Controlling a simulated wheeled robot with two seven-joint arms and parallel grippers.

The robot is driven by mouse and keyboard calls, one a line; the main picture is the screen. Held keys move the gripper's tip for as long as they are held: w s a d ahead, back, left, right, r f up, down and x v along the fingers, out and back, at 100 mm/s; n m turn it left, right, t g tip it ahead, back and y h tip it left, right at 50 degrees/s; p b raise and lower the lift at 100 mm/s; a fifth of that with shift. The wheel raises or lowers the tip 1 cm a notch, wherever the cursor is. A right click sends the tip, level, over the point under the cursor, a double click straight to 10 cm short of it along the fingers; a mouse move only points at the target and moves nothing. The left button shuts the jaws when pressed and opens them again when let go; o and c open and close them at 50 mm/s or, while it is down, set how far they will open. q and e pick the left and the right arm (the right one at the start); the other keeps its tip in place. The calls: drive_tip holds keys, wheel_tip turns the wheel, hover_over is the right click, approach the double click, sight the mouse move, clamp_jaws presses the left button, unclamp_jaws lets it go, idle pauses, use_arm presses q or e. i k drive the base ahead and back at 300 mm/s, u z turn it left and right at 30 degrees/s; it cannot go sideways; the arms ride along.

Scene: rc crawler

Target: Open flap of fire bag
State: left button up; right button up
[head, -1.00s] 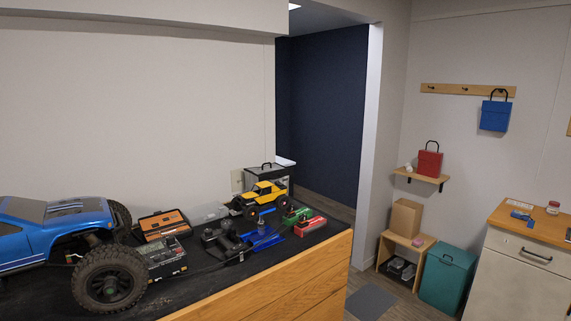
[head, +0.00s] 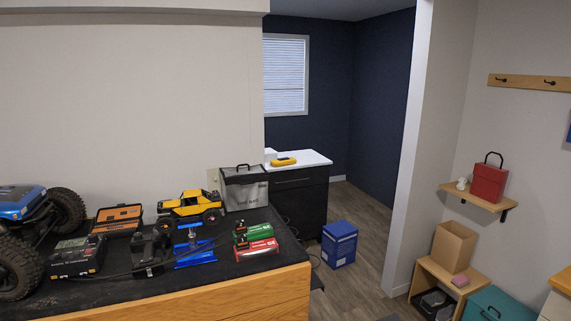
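The fire bag is most likely the grey bag (head: 244,193) with a black top edge, a thin black handle and faint lettering on its front. Neither of my grippers is in view.
Green and red battery packs (head: 257,249), a blue stand (head: 195,254), a black controller (head: 148,250) and an orange case (head: 118,218) lie on the bench. A blue box (head: 339,244) stands on the floor. Open floor lies right of the bench.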

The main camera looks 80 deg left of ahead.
sight(256, 170)
drive_tip(key=i, duration=1.5)
drive_tip(key=u, duration=3.8)
